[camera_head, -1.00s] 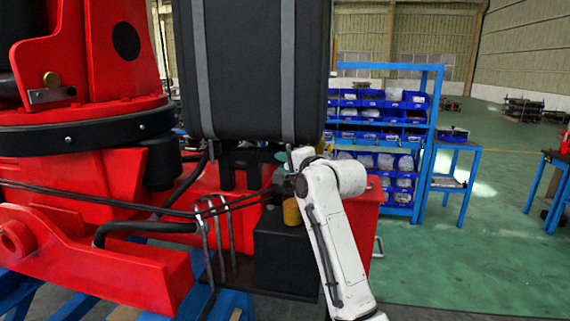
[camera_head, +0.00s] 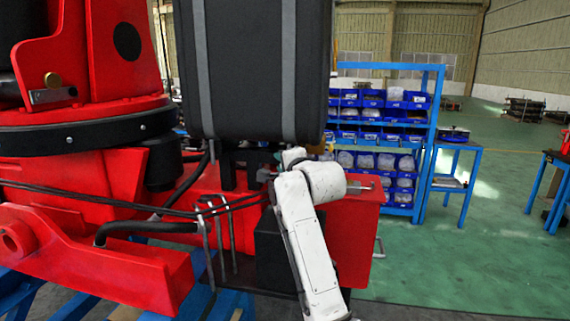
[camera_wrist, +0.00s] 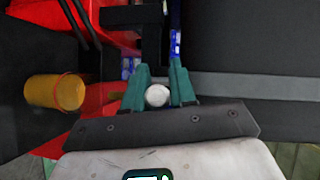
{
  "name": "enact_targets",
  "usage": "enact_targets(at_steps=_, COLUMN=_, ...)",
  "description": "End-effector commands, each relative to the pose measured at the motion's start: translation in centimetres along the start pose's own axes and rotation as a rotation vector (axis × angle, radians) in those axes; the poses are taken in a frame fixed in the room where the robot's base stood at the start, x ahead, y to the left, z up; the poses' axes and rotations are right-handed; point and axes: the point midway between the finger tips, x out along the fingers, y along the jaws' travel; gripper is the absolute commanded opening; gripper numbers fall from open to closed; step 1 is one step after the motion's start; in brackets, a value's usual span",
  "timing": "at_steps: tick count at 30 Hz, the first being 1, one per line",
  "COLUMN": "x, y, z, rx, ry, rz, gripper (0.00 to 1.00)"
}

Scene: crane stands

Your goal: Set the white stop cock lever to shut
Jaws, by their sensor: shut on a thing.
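In the wrist view the white stop cock lever shows only as a round white knob (camera_wrist: 157,96) between the teal fingers. My gripper (camera_wrist: 159,84) is shut on it, one finger on each side. The rest of the lever and the valve body are hidden, so I cannot tell the lever's angle. In the head view my white arm blocks the gripper and the lever, beside the red crane base under the large black box.
A yellow cylinder (camera_wrist: 55,92) stands left of my gripper in the wrist view. The black box (camera_head: 255,70) hangs close above. Black hoses (camera_head: 120,205) and bent grey rods (camera_head: 220,235) lie left of my arm.

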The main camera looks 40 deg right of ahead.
Motion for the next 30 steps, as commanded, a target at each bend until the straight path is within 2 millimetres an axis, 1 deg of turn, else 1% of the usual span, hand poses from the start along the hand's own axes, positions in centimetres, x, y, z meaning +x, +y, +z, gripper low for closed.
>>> enact_targets(at_steps=1, x=0.3, y=0.4, z=0.5, rx=0.005, ry=0.032, rz=0.01, gripper=0.0)
enact_targets(at_steps=6, x=1.0, y=0.7, z=0.9, rx=0.028, ry=0.178, rz=0.028, gripper=0.0)
enact_targets(at_steps=11, x=1.7, y=0.8, z=0.9, rx=0.049, ry=0.32, rz=0.048, gripper=0.0)
enact_targets(at_steps=18, x=2.3, y=0.5, z=0.7, rx=0.073, ry=0.508, rz=0.075, gripper=0.0)
enact_targets(at_steps=24, x=2.5, y=0.2, z=0.5, rx=0.086, ry=0.623, rz=0.092, gripper=0.0)
enact_targets(at_steps=30, x=2.6, y=0.0, z=0.5, rx=0.096, ry=0.689, rz=0.101, gripper=0.0)
